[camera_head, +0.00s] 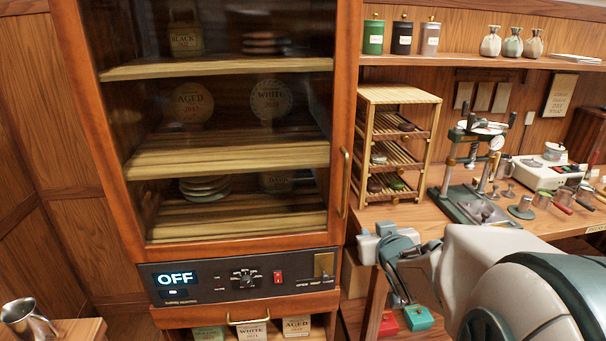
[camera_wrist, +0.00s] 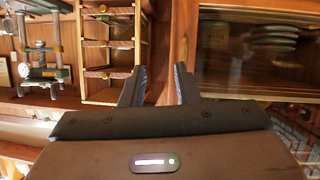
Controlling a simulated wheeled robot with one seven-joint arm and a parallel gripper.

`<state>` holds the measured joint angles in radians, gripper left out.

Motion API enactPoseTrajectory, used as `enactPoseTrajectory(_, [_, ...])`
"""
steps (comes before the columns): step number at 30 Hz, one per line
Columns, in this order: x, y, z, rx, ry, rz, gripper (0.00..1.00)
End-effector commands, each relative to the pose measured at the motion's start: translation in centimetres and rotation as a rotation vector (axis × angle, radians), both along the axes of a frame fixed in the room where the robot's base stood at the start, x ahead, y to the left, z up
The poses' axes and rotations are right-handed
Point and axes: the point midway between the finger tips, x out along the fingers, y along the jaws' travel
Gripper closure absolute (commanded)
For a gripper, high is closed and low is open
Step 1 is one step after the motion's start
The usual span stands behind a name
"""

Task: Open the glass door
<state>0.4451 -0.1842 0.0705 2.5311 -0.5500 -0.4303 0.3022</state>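The glass door (camera_head: 225,120) is a tall pane in a reddish wooden frame on the tea cabinet, and it looks closed. Its brass handle (camera_head: 343,183) is a vertical bar on the right side of the frame. My gripper (camera_head: 368,240) is just right of the door frame and below the handle, apart from it in the head view. In the wrist view, my gripper's two dark fingers (camera_wrist: 160,85) are spread with nothing clearly held between them. The door (camera_wrist: 260,50) fills the right side there, with the handle (camera_wrist: 184,52) near the right finger.
Behind the glass are shelves with tea cakes and plates. A panel reading OFF (camera_head: 176,279) is below the door. A slatted rack (camera_head: 398,96) stands on the right-hand counter beside a press (camera_head: 480,165). A metal pitcher (camera_head: 27,318) is at lower left.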

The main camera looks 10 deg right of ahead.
Motion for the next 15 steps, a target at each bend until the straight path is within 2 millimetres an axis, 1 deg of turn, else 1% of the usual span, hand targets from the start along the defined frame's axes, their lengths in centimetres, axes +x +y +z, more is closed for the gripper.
enactPoseTrajectory(2, [0.7, -0.4, 0.7, 0.012, -0.075, 0.038, 0.72])
enactPoseTrajectory(6, [1.3, -0.3, 2.1, 0.048, -0.213, 0.130, 0.72])
enactPoseTrajectory(10, [1.3, 0.0, 3.2, 0.089, -0.312, 0.205, 0.72])
enactPoseTrajectory(15, [1.0, 0.3, 4.0, 0.125, -0.382, 0.263, 0.72])
